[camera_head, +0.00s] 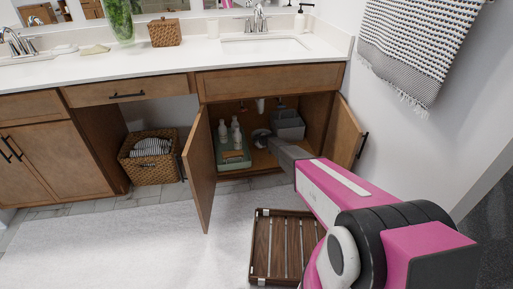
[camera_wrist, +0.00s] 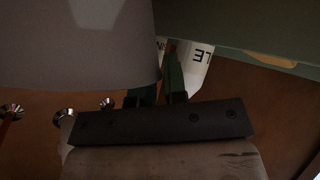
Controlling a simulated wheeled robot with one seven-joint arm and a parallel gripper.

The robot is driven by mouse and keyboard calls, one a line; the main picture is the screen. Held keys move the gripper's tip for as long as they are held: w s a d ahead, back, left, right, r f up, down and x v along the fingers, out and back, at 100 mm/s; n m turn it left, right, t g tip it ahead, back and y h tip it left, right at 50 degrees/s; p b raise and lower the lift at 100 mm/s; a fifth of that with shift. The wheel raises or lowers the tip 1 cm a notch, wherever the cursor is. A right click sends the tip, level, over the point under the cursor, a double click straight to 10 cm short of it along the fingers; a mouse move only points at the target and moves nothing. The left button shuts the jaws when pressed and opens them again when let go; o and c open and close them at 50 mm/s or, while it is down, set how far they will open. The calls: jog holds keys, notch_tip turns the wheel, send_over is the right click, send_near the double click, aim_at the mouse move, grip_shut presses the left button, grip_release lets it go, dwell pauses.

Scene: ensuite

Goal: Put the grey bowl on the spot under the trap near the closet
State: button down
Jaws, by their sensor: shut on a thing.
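The grey bowl (camera_head: 260,135) is small and round in the head view, inside the open sink cabinet, right at the end of my arm. My gripper (camera_head: 270,142) is shut on it, though the fingertips are hard to see there. In the wrist view my gripper (camera_wrist: 160,88) has its fingers close together beside a large smooth grey shape at the upper left, which looks like the bowl close up. The white trap pipe (camera_head: 260,105) hangs just above the bowl. Whether the bowl touches the cabinet floor is hidden.
A green tray (camera_head: 236,164) with several bottles stands left of the bowl, a grey bin (camera_head: 289,127) to the right behind. The open left door (camera_head: 198,168) and right door (camera_head: 347,133) flank my arm. A slatted wooden mat (camera_head: 283,245) lies in front.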

jog(key=shift+f, duration=2.25)
jog(key=shift+f, duration=0.1)
jog(key=c, duration=1.2)
grip_release()
jog(key=shift+o, duration=0.2)
